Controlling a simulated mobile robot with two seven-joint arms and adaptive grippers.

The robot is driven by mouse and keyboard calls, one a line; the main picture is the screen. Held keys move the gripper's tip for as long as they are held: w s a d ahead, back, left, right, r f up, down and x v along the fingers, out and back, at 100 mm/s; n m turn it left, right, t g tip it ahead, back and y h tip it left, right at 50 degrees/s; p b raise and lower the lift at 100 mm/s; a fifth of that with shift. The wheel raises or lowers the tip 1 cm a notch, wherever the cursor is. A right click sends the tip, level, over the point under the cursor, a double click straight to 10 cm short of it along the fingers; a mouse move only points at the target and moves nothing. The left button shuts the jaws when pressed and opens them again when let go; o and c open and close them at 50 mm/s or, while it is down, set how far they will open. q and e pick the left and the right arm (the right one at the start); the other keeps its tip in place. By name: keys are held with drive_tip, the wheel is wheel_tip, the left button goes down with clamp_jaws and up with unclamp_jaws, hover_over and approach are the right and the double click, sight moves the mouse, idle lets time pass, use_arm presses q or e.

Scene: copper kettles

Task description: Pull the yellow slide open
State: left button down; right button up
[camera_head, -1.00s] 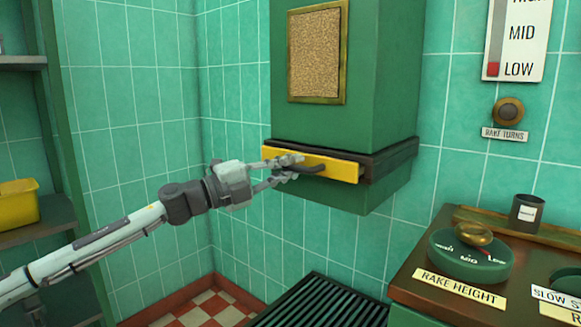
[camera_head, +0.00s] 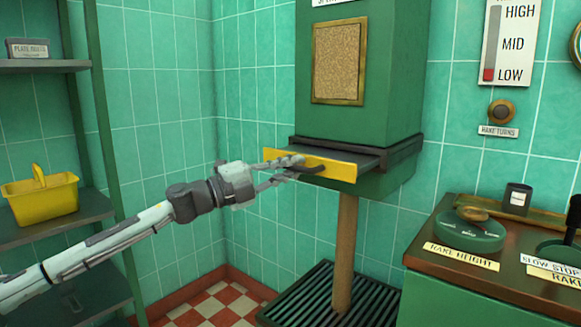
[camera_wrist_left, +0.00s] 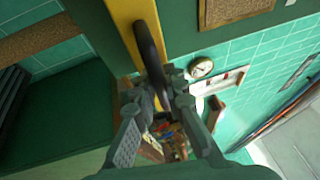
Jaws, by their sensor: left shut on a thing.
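The yellow slide (camera_head: 338,169) is a flat plate with a yellow front and a dark handle (camera_head: 312,170), set low in the green chute (camera_head: 358,80). It sticks out toward the left, with its dark top surface showing. A brown stream (camera_head: 345,250) falls from under the chute to the grate below. My left gripper (camera_head: 295,167) is shut on the dark handle. In the left wrist view the handle (camera_wrist_left: 148,45) runs between the fingers, beside the yellow front (camera_wrist_left: 125,22). My right gripper is not in view.
A dark slatted grate (camera_head: 290,312) lies on the floor below the chute. A counter (camera_head: 490,285) with a rake height dial (camera_head: 470,230) stands at the right. Shelves (camera_head: 95,208) with a yellow basket (camera_head: 42,198) stand at the left.

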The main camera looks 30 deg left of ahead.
use_arm(q)
drive_tip(key=c, duration=1.6)
unclamp_jaws()
drive_tip(key=shift+o, duration=0.2)
drive_tip(key=v, duration=1.2)
drive_tip(key=shift+w, duration=0.1)
